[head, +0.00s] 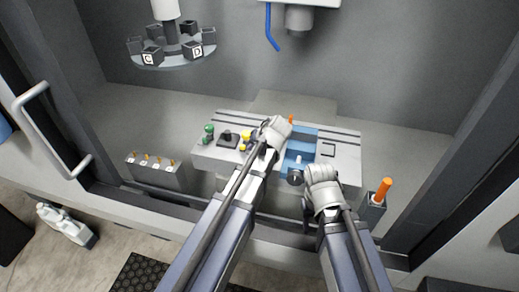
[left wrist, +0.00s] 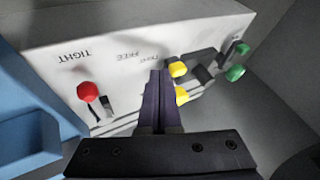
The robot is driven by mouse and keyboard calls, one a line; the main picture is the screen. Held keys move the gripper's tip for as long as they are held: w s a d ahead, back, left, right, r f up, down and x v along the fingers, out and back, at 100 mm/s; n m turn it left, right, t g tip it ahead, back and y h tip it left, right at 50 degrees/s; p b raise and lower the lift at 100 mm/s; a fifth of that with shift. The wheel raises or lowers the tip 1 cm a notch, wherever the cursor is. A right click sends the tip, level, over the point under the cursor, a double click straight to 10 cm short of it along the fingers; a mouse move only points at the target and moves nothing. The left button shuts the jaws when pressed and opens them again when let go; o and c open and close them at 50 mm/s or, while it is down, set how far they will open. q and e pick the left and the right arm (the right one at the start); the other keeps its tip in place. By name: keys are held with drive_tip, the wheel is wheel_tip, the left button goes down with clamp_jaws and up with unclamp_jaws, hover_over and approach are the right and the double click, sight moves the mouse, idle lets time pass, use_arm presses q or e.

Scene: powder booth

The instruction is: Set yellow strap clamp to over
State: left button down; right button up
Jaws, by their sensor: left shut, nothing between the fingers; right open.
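The yellow strap clamp appears as yellow knobs (head: 245,138) on the pale fixture block in the head view, just left of my left gripper (head: 263,127). In the left wrist view two yellow knobs (left wrist: 177,69) show just right of my left fingers (left wrist: 158,76). These fingers are shut and empty, and they partly hide the lower knob. I cannot tell whether they touch the clamp. The lettering behind them is too faint to read fully. My right gripper (head: 297,178) is open at the front of the block, beside the blue part.
A red knob (left wrist: 88,91) stands near the word TIGHT. A green knob (head: 209,129) stands at the block's left end. A blue holder (head: 303,138) sits mid-block. An orange-handled tool (head: 383,188) stands at right. A round carousel (head: 172,56) hangs at upper left.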

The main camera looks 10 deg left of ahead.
sight(234, 156)
use_arm(q)
drive_tip(key=shift+a, duration=0.2)
